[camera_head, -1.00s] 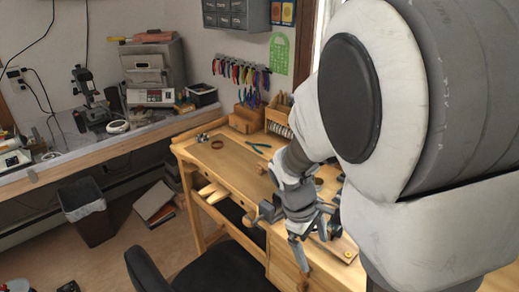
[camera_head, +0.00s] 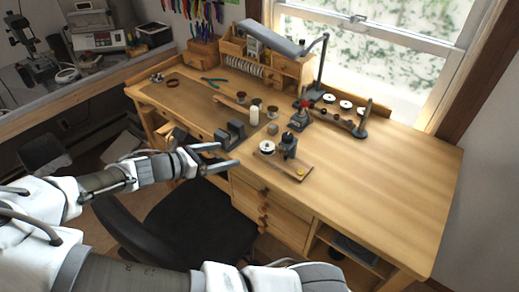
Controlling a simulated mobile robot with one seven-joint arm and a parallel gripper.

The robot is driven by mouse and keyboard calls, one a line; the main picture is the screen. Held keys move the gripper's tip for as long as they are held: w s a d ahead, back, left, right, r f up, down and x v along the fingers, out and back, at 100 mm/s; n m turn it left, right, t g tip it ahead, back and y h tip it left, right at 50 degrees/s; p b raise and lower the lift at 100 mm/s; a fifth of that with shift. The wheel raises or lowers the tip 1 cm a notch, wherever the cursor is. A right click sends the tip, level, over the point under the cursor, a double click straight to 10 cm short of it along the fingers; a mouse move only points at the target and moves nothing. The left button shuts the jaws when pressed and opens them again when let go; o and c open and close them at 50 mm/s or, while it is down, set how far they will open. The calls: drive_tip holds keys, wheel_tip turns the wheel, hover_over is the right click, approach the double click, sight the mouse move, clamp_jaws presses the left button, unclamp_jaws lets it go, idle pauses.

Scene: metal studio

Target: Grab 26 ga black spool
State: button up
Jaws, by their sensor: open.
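My gripper (camera_head: 229,154) is open and empty at the front edge of the wooden workbench (camera_head: 370,180), its two fingers pointing right. Several small spools are in view, but no gauge label can be read and I cannot tell which is the 26 ga black one. A row of pale-edged spools (camera_head: 245,67) sits in the wooden rack (camera_head: 283,66) at the back. White-topped spools (camera_head: 345,104) stand on a dark holder to the right. Another white-topped spool (camera_head: 267,147) stands on a small board (camera_head: 287,164), right of my gripper and apart from it.
A grey block-like tool (camera_head: 231,134) stands at the bench's front edge close to my gripper. A grey lamp (camera_head: 270,39) arches over the back. Small cups, a cream cylinder (camera_head: 254,115) and pliers (camera_head: 214,80) lie mid-bench. The right side is clear. A black chair (camera_head: 180,225) stands in front.

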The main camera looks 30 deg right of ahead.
approach(266, 146)
drive_tip(key=x, duration=0.2)
drive_tip(key=shift+s+d, duration=0.1)
drive_tip(key=shift+d, duration=0.35)
drive_tip(key=shift+f+p+x, duration=0.2)
drive_tip(key=shift+p+x, duration=0.4)
drive_tip(key=shift+x, duration=2.5)
drive_tip(key=shift+a, duration=0.2)
clamp_jaws()
